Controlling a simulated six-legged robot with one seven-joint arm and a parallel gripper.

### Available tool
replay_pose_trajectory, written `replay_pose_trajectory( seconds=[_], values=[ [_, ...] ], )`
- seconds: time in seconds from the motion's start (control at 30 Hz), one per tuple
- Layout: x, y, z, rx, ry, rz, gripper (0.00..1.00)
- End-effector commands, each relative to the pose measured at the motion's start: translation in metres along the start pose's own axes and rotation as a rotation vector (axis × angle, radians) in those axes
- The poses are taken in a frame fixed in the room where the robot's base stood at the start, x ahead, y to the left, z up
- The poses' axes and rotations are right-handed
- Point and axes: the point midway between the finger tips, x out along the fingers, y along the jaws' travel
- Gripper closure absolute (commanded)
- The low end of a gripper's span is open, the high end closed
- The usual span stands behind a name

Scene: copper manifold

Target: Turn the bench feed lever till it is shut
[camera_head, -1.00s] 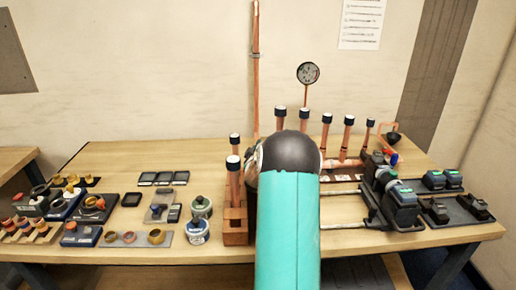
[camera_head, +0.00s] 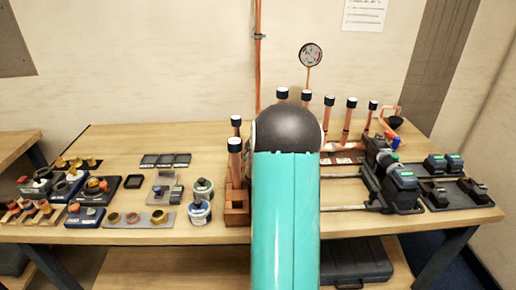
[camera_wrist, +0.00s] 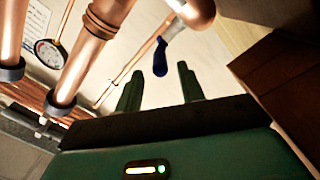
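A blue lever (camera_wrist: 160,58) hangs from a copper fitting (camera_wrist: 195,12) at the top of the wrist view. My gripper (camera_wrist: 158,84) has its two green fingers apart with nothing between their pads. The lever's lower end is near the gap between the fingertips, seemingly just beyond them; I cannot tell the exact distance or any contact. In the head view my teal arm hides the gripper and that lever. The copper manifold (camera_head: 346,147) stands behind and to the right of my arm, with several black-capped upright pipes.
Copper pipes (camera_wrist: 90,50) are close to the left of my gripper, and a brown block (camera_wrist: 285,85) is to the right. On the bench (camera_head: 110,145), fittings and tins (camera_head: 199,210) lie left; a dark clamp device (camera_head: 392,180) stands right. A black case (camera_head: 355,262) lies below.

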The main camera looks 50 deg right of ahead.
Motion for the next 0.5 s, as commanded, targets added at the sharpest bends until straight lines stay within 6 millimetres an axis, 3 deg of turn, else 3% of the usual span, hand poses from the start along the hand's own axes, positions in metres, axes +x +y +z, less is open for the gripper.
replay_pose_trajectory(
  seconds=[0.1, 0.3, 0.5],
  values=[
    [-0.029, 0.000, -0.001, -0.002, 0.002, -0.001, 0.61],
    [-0.065, 0.000, -0.001, 0.000, 0.001, 0.000, 0.61],
    [-0.080, 0.000, 0.000, 0.000, 0.000, 0.001, 0.61]
  ],
)
